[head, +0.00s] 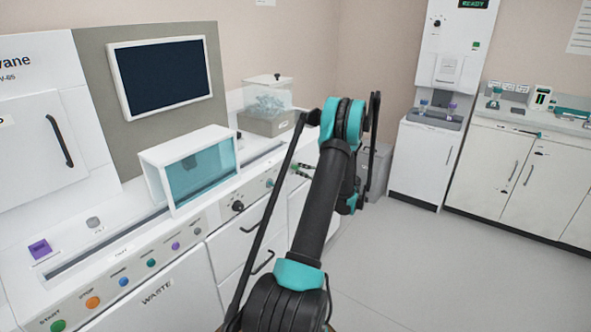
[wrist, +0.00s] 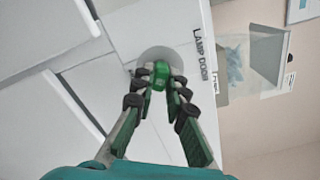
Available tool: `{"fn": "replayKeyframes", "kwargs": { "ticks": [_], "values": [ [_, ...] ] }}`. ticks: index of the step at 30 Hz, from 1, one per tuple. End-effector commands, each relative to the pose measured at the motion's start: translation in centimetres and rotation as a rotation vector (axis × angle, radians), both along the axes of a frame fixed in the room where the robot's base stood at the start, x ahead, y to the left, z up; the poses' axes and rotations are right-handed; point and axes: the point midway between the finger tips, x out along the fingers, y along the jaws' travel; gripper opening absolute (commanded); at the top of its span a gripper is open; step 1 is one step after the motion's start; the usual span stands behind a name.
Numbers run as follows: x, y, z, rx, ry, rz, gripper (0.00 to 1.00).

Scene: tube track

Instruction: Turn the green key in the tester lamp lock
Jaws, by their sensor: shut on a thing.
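The green key (wrist: 160,75) shows between my fingertips in the wrist view. My gripper (wrist: 159,80) is shut on it, with one finger on each side. Behind the key is a round grey lock plate (wrist: 152,54) on a white panel, beside the printed words LAMP DOOR. The key's shaft and how far it sits in the lock are hidden by the fingers and the key's head. In the head view my gripper (head: 303,169) shows small at the bench front, left of my arm, and the key cannot be made out there.
The white bench front has drawers with dark handles (head: 263,262) and a row of coloured buttons (head: 122,282). A glass-fronted box (head: 196,172) and a clear bin (head: 268,98) stand on top. White cabinets (head: 520,180) stand at the right. The floor (head: 440,270) between is clear.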

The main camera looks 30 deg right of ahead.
Motion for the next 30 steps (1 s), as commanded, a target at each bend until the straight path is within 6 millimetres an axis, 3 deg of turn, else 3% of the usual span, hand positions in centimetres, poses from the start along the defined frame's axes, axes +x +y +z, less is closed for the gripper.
{"fn": "replayKeyframes", "kwargs": {
  "ticks": [13, 21, 30],
  "values": [
    [-0.04, -0.06, 0.01, -0.089, -0.037, -0.001, 0.00],
    [-0.04, -0.07, 0.02, -0.306, -0.126, -0.001, 0.00],
    [0.08, 0.01, 0.01, -0.307, -0.127, 0.000, 0.00]
  ]
}}
